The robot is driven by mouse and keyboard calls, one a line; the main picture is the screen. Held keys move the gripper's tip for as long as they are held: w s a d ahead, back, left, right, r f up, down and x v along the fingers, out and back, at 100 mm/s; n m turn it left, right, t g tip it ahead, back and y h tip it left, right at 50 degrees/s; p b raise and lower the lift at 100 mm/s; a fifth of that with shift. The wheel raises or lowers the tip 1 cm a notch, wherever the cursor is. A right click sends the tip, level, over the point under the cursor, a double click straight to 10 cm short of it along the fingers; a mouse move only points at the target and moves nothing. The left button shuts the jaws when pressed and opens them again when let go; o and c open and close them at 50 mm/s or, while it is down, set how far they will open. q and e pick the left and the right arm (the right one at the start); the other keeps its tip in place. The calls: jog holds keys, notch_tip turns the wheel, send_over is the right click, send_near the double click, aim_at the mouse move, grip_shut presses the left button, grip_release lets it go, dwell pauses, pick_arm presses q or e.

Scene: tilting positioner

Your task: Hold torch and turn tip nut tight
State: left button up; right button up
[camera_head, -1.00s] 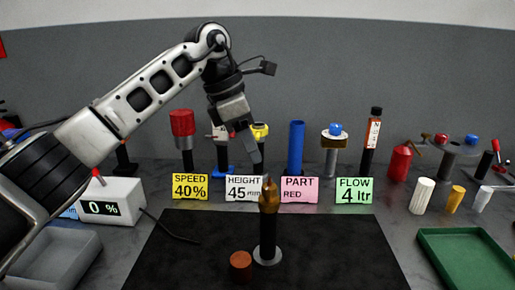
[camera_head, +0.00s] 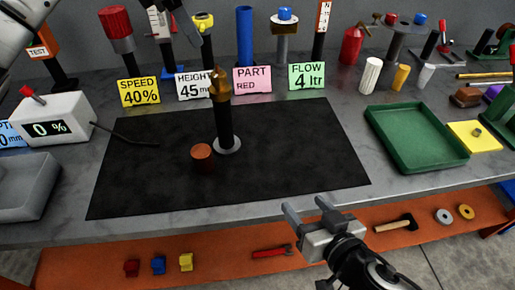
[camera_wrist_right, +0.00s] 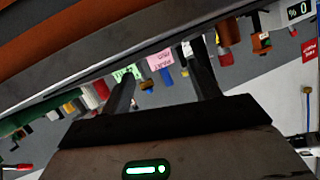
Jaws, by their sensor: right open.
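The torch (camera_head: 224,125) stands upright on a round grey base on the black mat (camera_head: 290,150). Its black body carries a brass-coloured tip nut (camera_head: 219,85) at the top. My right gripper (camera_head: 306,207) is open and empty in front of the table edge, low and to the right of the torch. Its two fingers (camera_wrist_right: 163,88) also show apart in the right wrist view with nothing between them. My left gripper (camera_head: 183,28) shows only as a dark part at the top edge, behind and above the torch; its fingertips are not clear.
A short copper-brown cylinder (camera_head: 202,155) stands beside the torch base. Sign cards, including SPEED (camera_head: 139,91) and FLOW (camera_head: 307,75), line the back with several upright tools. A green tray (camera_head: 415,137) lies right. An orange lower shelf (camera_head: 220,262) holds small items. The mat's right half is clear.

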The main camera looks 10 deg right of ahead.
aim_at(219, 108)
jog(key=w+a+r+n+t+y, duration=0.3)
jog(key=w+a+r+n+y, duration=0.15)
jog(key=w+a+r, duration=0.4)
jog(key=x, duration=0.5)
jog(key=f+x, duration=0.1)
jog(key=x, duration=1.1)
jog(key=shift+w+d+f, duration=0.2)
jog(key=shift+w+f, duration=0.2)
jog(key=shift+w, duration=0.05)
